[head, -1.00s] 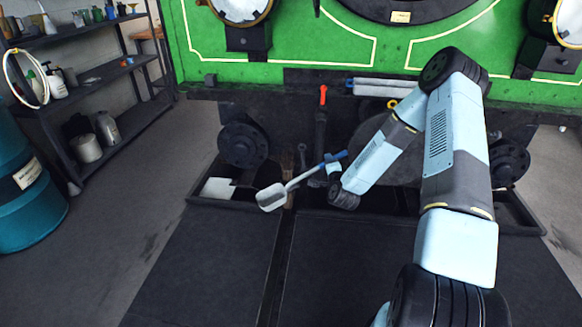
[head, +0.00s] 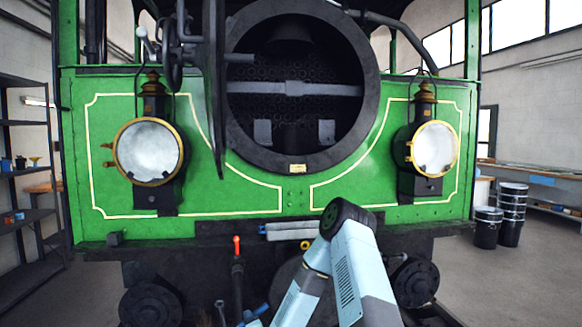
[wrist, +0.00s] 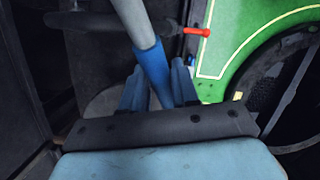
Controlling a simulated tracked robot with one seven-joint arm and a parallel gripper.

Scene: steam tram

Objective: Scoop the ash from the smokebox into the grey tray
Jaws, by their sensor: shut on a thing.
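The smokebox (head: 290,105) of the green tram is open in the head view, a round dark chamber with a tube plate at its back and a pale bar across it. Its dark door (head: 213,85) stands swung out at the left. I cannot make out ash inside. My gripper (wrist: 157,75) is shut on the blue handle of the scoop (wrist: 148,58), whose pale shaft runs up out of the wrist view. Only a bit of the blue handle (head: 257,312) shows at the bottom of the head view, below the smokebox. The scoop's bowl and the grey tray are out of view.
Two brass-rimmed lamps, left (head: 148,151) and right (head: 434,149), flank the smokebox. A red-handled lever (head: 237,246) stands up at the buffer beam, near my arm; it also shows in the wrist view (wrist: 197,31). Black drums (head: 488,226) stand at the far right.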

